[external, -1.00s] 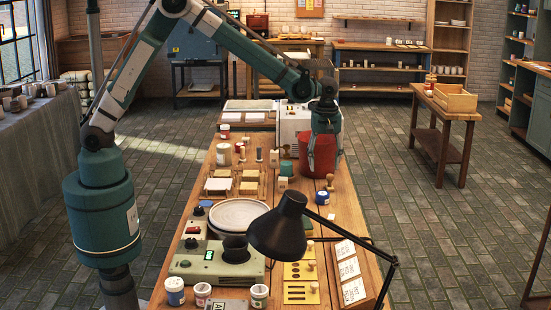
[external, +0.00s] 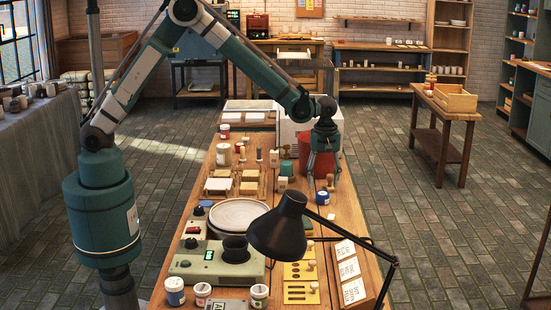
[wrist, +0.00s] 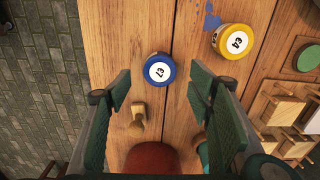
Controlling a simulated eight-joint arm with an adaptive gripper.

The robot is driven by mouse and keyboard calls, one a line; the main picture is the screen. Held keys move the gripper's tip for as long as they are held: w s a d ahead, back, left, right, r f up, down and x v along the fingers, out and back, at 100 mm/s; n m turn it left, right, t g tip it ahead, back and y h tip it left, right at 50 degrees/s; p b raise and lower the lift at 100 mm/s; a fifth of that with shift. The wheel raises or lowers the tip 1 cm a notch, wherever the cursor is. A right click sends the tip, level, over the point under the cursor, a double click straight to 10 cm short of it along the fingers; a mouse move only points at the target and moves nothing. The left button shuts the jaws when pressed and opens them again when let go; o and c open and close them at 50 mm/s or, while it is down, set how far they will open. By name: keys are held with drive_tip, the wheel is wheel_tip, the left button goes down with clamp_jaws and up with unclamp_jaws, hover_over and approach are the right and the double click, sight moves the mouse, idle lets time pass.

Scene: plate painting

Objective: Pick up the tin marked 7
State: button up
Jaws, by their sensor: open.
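A tin with a blue lid (wrist: 160,70) stands on the wooden bench, its round white label turned. I cannot read the number surely. It also shows in the external view (external: 322,198). A tin with a yellow lid (wrist: 232,41) stands up and right of it in the wrist view; its label is also hard to read. My gripper (wrist: 161,92) is open and empty, pointing down. The blue-lidded tin lies ahead, roughly between the finger lines in the wrist view. In the external view my gripper (external: 323,178) hangs just behind that tin. No 7 is clearly legible.
A wooden-handled stamp (wrist: 137,121) lies close to the blue-lidded tin. A red container (external: 303,151) stands behind my gripper. A black lamp (external: 280,228) overhangs the bench in front. Several other tins, such as one at the front left (external: 175,291), stand along the bench.

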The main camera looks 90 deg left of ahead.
sight(323, 193)
drive_tip(key=shift+f, duration=0.7)
drive_tip(key=shift+f, duration=0.15)
drive_tip(key=shift+a+f+b, duration=0.2)
drive_tip(key=shift+f+b, duration=0.4)
drive_tip(key=shift+f, duration=1.85)
drive_tip(key=c, duration=1)
